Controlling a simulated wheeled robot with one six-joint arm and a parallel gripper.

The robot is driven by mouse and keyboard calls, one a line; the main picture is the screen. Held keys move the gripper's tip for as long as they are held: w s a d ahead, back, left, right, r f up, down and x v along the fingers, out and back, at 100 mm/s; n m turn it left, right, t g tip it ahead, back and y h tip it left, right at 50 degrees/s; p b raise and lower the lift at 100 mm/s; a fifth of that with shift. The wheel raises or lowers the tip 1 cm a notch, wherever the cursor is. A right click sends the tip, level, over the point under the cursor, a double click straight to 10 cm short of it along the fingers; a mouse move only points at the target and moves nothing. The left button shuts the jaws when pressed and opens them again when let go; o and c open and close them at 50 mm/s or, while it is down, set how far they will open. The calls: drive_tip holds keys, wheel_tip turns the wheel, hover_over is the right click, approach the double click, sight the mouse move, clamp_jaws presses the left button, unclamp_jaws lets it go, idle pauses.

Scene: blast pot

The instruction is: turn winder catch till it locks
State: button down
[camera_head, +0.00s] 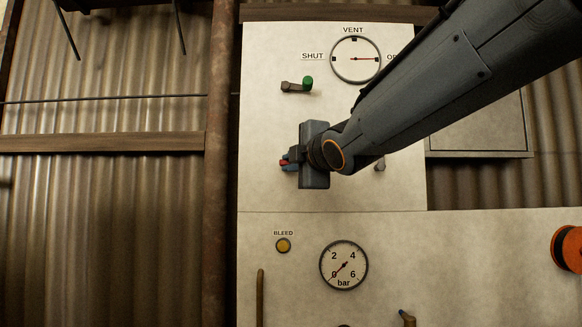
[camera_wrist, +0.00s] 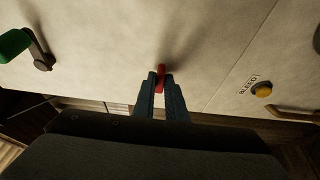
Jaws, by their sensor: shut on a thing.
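A small red handle (camera_head: 283,162) sticks out from the pale panel, left of my gripper in the head view. It carries no label that I can read, so I cannot tell for sure that it is the winder catch. My gripper (camera_head: 288,161) is at the panel, with its fingers closed on this handle. In the wrist view the red handle (camera_wrist: 160,78) stands between the two fingertips (camera_wrist: 160,84), its upper end showing beyond them. The fingers and gripper body hide much of the handle and its mount.
A green-knobbed lever (camera_head: 307,82) sits above my gripper, under the VENT dial (camera_head: 356,59), whose needle points right. Below are a yellow BLEED button (camera_head: 283,245) and a bar gauge (camera_head: 344,265) near 0. An orange reel (camera_head: 569,249) is at the right edge.

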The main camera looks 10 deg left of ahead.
drive_tip(key=c, duration=1.8)
unclamp_jaws()
drive_tip(key=v, duration=0.7)
drive_tip(key=shift+s+d+b, duration=0.25)
drive_tip(key=shift+s+b, duration=0.05)
drive_tip(key=shift+b, duration=0.05)
